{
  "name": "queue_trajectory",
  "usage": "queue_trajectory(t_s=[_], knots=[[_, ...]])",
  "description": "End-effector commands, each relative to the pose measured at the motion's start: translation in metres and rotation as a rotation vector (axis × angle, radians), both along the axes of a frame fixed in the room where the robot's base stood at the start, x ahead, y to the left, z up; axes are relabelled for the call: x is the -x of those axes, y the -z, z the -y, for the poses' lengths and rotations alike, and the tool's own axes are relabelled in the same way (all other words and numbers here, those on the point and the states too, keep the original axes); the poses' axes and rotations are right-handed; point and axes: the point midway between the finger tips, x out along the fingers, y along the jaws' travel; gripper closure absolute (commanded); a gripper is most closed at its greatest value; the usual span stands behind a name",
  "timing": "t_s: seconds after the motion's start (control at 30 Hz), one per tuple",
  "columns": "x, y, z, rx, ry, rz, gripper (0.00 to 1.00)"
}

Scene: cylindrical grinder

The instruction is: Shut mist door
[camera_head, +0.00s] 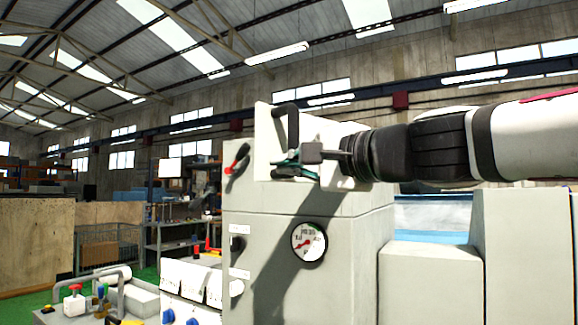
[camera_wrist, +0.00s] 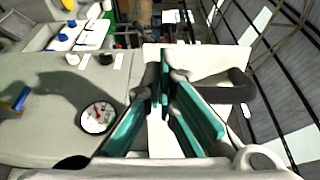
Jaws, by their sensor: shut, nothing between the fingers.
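The mist door (camera_head: 264,130) appears to be the pale flat panel at the upper part of the grey cabinet (camera_head: 340,285). It stands out at an angle from the cabinet and carries a black bow handle (camera_head: 288,125). In the wrist view the door (camera_wrist: 212,58) lies behind the fingers, with its handle (camera_wrist: 236,88) to their right. My gripper (camera_head: 283,168) is shut and empty, its teal-sided fingers in front of the door's lower part, below the handle. In the wrist view the fingertips (camera_wrist: 165,62) overlap the panel; I cannot tell whether they touch it.
Lower grey housings (camera_head: 430,290) stand to the right. A panel with blue knobs (camera_head: 190,285) is at lower left.

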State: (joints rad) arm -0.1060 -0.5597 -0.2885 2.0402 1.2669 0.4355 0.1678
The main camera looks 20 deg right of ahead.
Motion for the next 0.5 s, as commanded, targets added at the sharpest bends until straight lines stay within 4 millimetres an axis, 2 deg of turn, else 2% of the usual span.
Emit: queue_trajectory(t_s=[0.03, 0.2, 0.5], knots=[[-0.011, 0.001, -0.004, 0.0, -0.002, -0.003, 1.0], [-0.037, 0.001, -0.011, 0.0, -0.002, -0.003, 1.0], [-0.056, 0.0, -0.016, 0.0, 0.0, -0.001, 1.0]])
